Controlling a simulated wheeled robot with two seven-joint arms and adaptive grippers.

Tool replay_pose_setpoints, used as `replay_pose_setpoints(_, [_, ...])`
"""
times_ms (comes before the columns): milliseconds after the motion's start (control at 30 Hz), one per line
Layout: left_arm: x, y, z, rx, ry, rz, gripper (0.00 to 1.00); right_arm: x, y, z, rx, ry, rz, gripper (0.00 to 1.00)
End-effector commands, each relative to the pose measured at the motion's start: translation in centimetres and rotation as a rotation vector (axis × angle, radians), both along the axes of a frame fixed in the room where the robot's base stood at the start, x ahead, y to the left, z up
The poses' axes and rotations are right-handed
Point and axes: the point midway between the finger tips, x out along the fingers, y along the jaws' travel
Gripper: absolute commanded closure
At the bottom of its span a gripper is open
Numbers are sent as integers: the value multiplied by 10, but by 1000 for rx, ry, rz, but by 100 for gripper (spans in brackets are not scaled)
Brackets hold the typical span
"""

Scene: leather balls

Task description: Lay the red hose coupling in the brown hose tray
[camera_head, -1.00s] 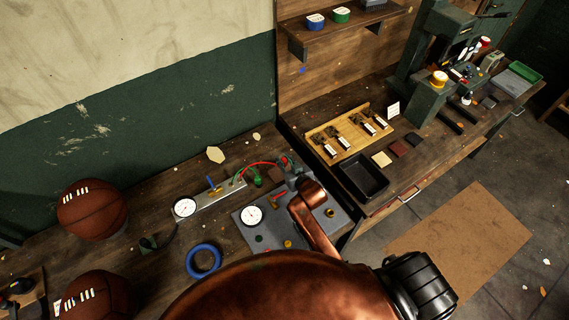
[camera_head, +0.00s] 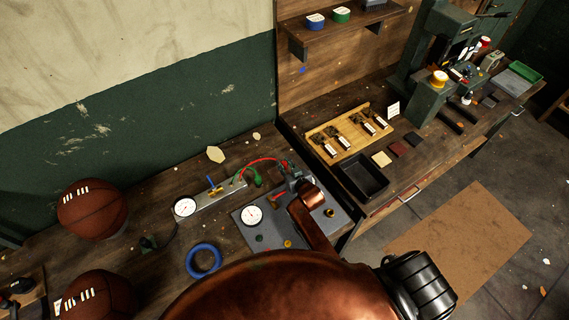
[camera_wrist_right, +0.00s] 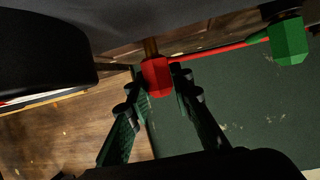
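The red hose coupling (camera_wrist_right: 157,77) is in the middle of the right wrist view, with a brass stem behind it and a red hose running right to a green coupling (camera_wrist_right: 288,41). My right gripper (camera_wrist_right: 160,82) has a finger on each side of it, both tips appearing to press on it. In the head view my right gripper (camera_head: 293,174) is over the back of the grey plate (camera_head: 330,228); the red coupling is hard to make out there. The red hose (camera_head: 262,160) arcs left to the green coupling (camera_head: 256,181). I cannot clearly identify a brown hose tray. My left gripper is out of view.
Gauges (camera_head: 252,215) and small fittings stand on and near the plate. A black tray (camera_head: 362,178) and a wooden rack (camera_head: 340,132) are on the right bench. My copper-coloured arm covers the front.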

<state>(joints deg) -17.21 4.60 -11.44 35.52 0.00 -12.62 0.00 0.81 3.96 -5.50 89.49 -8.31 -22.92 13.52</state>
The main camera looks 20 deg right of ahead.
Motion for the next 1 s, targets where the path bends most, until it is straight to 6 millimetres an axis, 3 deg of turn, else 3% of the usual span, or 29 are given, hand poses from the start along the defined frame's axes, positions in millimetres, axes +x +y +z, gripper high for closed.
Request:
replay_pose_setpoints(200, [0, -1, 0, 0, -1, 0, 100, 0, 0, 0, 0, 0, 0, 64])
replay_pose_setpoints(533, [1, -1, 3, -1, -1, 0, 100, 0, 0, 5, 0, 0, 0, 64])
replay_pose_setpoints(667, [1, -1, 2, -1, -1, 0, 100, -16, 0, 9, 0, 1, 0, 64])
replay_pose_setpoints(1000, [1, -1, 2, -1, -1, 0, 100, -81, -1, 37, 0, 0, 0, 64])
